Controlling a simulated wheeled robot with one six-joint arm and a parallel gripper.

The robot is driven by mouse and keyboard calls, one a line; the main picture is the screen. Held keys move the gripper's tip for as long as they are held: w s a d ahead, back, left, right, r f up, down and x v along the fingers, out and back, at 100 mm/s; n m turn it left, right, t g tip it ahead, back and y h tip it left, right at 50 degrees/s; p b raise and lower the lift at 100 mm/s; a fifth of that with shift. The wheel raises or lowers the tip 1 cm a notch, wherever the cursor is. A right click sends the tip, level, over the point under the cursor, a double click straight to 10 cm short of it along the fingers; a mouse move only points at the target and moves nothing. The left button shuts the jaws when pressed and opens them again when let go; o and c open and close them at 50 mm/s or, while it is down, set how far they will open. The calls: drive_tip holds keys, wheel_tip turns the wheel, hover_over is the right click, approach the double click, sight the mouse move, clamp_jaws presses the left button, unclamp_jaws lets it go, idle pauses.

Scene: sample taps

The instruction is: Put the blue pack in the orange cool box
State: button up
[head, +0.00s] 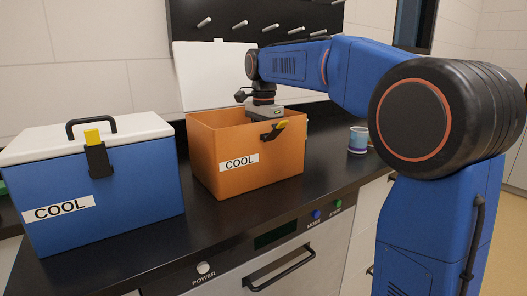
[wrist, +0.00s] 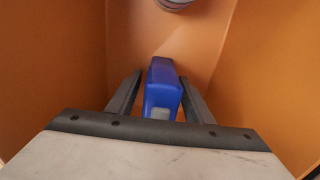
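The orange cool box (head: 240,172) stands on the dark counter with its white lid (head: 205,75) raised at the back. My gripper is down inside it, and the box walls hide its fingers in the head view. In the wrist view the fingers of my gripper (wrist: 161,82) stand on both sides of the blue pack (wrist: 162,84), which has a grey patch at its near end. Narrow orange gaps show between the pack and the fingers, so my gripper looks open around it. The pack is inside the box; whether it rests on the floor is hard to tell.
A blue cool box (head: 110,195) with its white lid (head: 70,140) shut stands to the left. A striped mug (head: 358,140) stands on the counter to the right. A grey round thing (wrist: 174,4) shows inside the orange box. Pegs line the dark back panel (head: 230,18).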

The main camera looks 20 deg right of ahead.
wheel_tip(320, 180, up, 12)
drive_tip(key=shift+f, duration=0.15)
drive_tip(key=shift+r, duration=0.3)
idle(0.5)
